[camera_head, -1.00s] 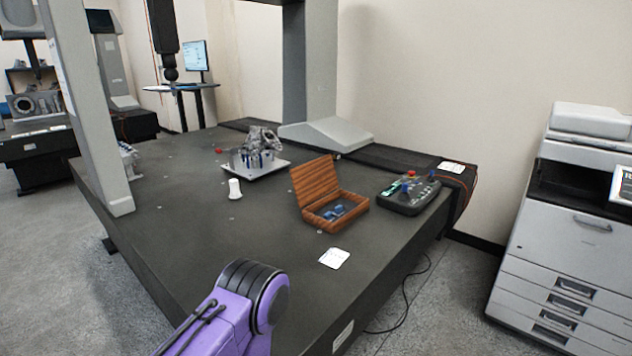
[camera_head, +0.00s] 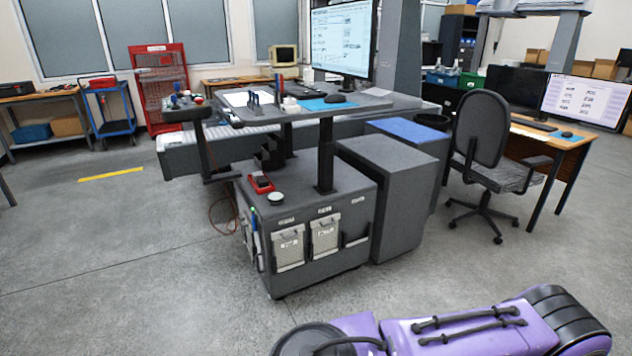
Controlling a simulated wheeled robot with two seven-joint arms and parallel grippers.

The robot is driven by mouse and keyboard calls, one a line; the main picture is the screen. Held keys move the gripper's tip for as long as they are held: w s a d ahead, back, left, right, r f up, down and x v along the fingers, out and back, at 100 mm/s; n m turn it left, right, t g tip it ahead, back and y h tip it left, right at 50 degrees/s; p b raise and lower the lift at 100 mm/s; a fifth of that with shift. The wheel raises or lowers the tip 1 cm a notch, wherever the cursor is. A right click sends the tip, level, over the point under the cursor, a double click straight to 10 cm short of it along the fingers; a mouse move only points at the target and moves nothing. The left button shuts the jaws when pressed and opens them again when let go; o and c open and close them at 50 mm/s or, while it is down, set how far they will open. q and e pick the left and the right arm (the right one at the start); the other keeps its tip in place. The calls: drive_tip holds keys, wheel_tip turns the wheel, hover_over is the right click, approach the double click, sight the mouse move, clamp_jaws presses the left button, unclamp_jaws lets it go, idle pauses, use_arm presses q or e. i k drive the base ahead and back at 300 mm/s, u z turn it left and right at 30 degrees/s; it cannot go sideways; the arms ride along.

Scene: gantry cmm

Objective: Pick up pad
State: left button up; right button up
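I cannot tell for sure which thing is the pad. A flat blue mat (camera_head: 314,105) lies on the grey raised desk, with a dark mouse (camera_head: 335,98) at its right end. A white sheet or pad (camera_head: 245,99) lies to the left on the same desk. A larger flat blue piece (camera_head: 402,130) lies on top of a grey cabinet behind the desk. Only a purple link of my arm shows along the bottom right. Neither gripper is in view.
A monitor (camera_head: 340,38) stands on the desk. Below is a dark cabinet (camera_head: 318,255) with a red device (camera_head: 262,184) on top. An office chair (camera_head: 485,150) and wooden desk (camera_head: 560,145) stand to the right. The grey floor (camera_head: 110,250) at left is open.

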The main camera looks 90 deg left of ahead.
sight(262, 183)
drive_tip(key=u, duration=3.6)
drive_tip(key=i, duration=1.65)
